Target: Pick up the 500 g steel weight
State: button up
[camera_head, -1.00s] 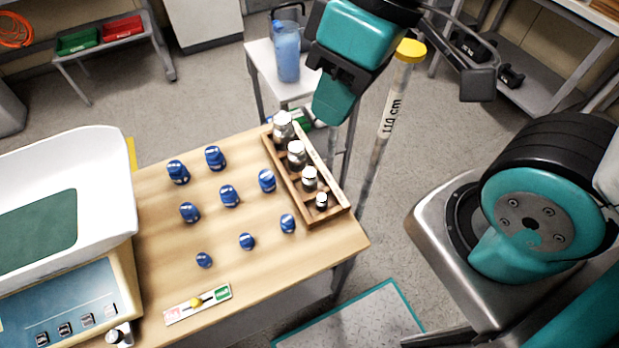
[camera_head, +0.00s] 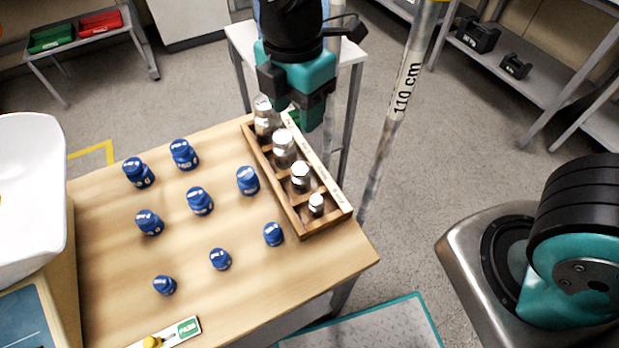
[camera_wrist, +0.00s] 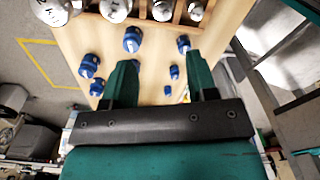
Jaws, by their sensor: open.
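Several shiny steel weights of graded size stand upright in a wooden rack (camera_head: 335,215) at the table's right side. The largest steel weight (camera_head: 264,118) is at the far end, then a slightly smaller weight (camera_head: 284,150), a smaller one (camera_head: 301,177) and the smallest (camera_head: 316,205). I cannot read which is 500 g. My gripper (camera_head: 297,112) is open and empty, pointing down above the far end of the rack. In the wrist view, my gripper (camera_wrist: 163,75) shows spread fingers, with the largest weight (camera_wrist: 55,10) at the top left, apart from them.
Several blue weights (camera_head: 199,201) stand in rows on the wooden table (camera_head: 110,260) left of the rack. A white scale pan (camera_head: 30,200) is at the left. A height pole (camera_head: 398,110) marked 110 cm stands right of the rack. A small white side table (camera_head: 240,40) is behind.

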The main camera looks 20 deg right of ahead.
aim_at(300, 168)
notch_tip(300, 168, down, 16)
jog(key=shift+s+f+b, duration=0.1)
jog(key=shift+s+b, duration=0.05)
jog(key=shift+b, duration=0.6)
jog(key=c, duration=0.9)
grip_shut()
